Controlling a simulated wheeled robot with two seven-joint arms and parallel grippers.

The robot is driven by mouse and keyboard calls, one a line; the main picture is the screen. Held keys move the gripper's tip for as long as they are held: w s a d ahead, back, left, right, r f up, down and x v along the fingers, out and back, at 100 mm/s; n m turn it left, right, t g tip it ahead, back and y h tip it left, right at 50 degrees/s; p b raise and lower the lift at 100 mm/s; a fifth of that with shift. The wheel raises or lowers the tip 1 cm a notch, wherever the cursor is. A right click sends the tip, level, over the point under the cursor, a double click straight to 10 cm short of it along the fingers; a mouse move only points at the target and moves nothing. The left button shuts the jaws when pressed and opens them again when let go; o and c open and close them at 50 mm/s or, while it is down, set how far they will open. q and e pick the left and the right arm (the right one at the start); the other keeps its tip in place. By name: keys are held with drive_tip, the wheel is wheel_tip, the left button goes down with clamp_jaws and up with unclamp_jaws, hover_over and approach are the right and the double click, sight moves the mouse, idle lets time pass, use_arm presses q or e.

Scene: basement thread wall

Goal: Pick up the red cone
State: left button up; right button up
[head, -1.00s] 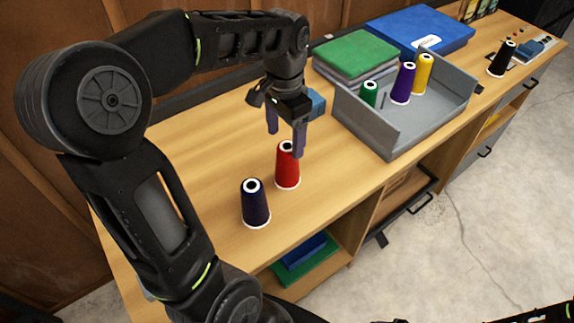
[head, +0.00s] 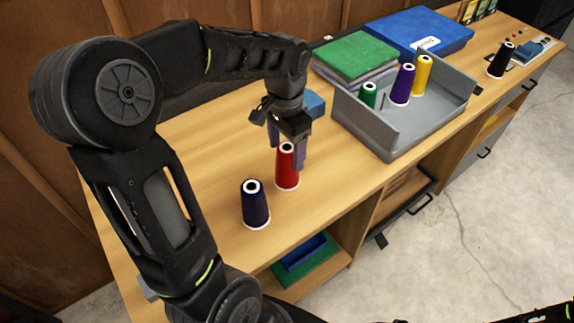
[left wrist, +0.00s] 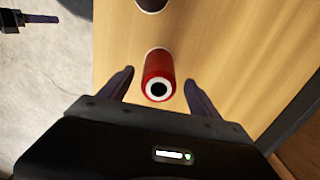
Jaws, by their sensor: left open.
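The red cone (head: 287,168) stands upright on the wooden bench, just behind and right of a dark navy cone. My left gripper (head: 287,150) is open and pointing down, its fingers at the upper part of the red cone. In the left wrist view the red cone (left wrist: 158,75) shows between the two open fingers (left wrist: 160,85), with a visible gap on each side. My right gripper is not clearly visible in the head view.
The navy cone (head: 255,205) stands close by. A grey tray (head: 400,138) holds green, purple and yellow cones. A green box (head: 355,52) and a blue box (head: 418,30) lie behind. A black cone (head: 501,60) stands far right. The bench's front edge is near.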

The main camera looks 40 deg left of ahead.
use_arm(q)
wheel_tip(320, 180, down, 4)
drive_tip(key=shift+d+r, duration=0.1)
idle(0.6)
clamp_jaws()
idle(0.6)
